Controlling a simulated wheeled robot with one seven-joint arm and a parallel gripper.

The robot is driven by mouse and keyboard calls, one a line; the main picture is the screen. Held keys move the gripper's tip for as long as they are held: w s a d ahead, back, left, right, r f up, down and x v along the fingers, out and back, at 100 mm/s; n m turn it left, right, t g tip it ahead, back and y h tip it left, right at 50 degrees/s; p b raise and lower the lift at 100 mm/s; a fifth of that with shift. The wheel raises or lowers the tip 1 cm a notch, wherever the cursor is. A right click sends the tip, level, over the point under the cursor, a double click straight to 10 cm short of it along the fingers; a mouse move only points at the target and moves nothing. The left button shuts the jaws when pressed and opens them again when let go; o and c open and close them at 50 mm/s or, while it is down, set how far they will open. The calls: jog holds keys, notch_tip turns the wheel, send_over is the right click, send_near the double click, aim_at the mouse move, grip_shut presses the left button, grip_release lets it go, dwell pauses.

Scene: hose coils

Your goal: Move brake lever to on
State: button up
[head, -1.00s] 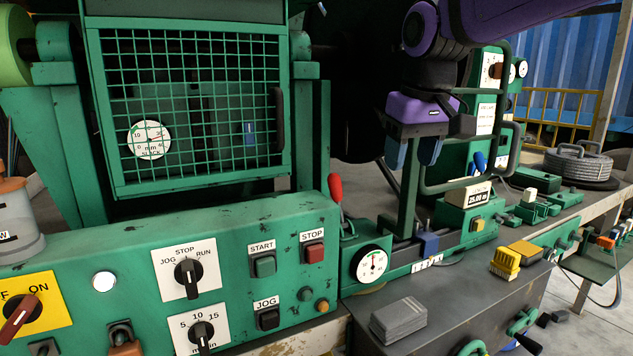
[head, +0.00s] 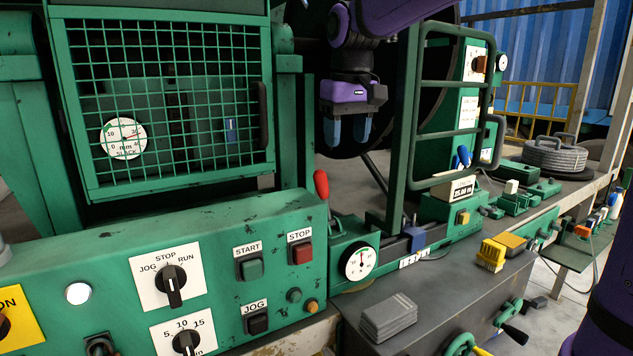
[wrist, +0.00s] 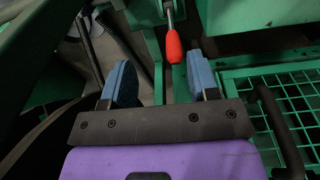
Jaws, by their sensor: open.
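The brake lever is most likely the red-handled lever (head: 321,184) that rises at the right end of the green control panel, beside the round gauge. Its red grip also shows in the wrist view (wrist: 173,47), beyond the fingertips and between them across the picture. No on or off mark for it can be read. My gripper (head: 348,130), with blue fingers and a purple body, hangs above and to the right of the lever in the head view, apart from it. In the wrist view my gripper (wrist: 158,78) is open, with nothing between its fingers.
The green control panel (head: 110,260) with switches and buttons lies at the left. A mesh guard (head: 165,100) stands behind it. A green tubular frame (head: 408,120) is right of my gripper. Grey plates (head: 388,318) and a yellow brush (head: 491,255) lie on the bench.

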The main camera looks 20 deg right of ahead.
jog(key=g, duration=0.1)
send_over(319, 182)
jog(key=w, duration=0.2)
jog(key=shift+d+f+n, duration=0.3)
jog(key=shift+d+f, duration=0.05)
jog(key=shift+f, duration=0.35)
notch_tip(319, 182, down, 11)
jog(key=shift+r, duration=0.1)
jog(key=shift+c, duration=0.2)
jog(key=shift+s, duration=0.1)
grip_shut()
